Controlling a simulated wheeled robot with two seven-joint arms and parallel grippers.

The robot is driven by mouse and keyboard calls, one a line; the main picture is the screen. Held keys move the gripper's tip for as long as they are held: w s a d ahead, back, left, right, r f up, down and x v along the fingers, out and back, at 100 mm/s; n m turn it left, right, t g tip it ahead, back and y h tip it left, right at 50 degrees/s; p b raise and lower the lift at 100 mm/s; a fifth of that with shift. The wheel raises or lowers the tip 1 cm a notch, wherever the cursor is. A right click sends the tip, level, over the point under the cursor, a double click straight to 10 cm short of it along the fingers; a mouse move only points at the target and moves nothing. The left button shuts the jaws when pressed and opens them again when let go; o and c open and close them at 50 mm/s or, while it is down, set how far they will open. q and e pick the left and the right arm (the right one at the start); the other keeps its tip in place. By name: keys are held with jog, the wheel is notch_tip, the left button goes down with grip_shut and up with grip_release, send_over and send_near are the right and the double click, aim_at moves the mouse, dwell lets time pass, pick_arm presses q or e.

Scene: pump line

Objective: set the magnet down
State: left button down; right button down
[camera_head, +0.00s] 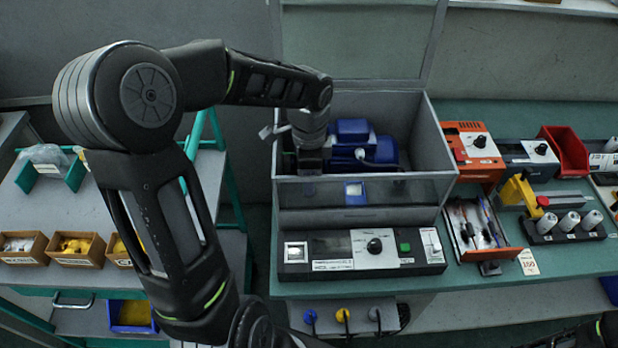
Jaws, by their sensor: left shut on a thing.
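My left arm comes in from the left and reaches over into an open grey test box (432,150) with a clear front. My left gripper (309,163) is inside the box's left part, pointing down, to the left of a blue pump motor (376,150). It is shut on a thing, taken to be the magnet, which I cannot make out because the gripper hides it. I cannot tell whether the held thing touches the motor or the box floor. My right gripper is out of view.
A control panel (372,246) with a knob and green button sits before the box. On the right are an orange unit (474,150), a red bin (566,152), a yellow-handled tool (520,196) and a screwdriver tray (478,228). Small wooden bins (76,248) stand on the left.

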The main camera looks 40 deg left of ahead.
pick_arm(q)
jog(key=c, duration=1.3)
grip_release()
jog(key=shift+f, duration=0.1)
jog(key=shift+o, duration=0.2)
notch_tip(320, 180, up, 12)
jog(key=shift+r+b, duration=0.2)
jog(key=shift+b, duration=0.15)
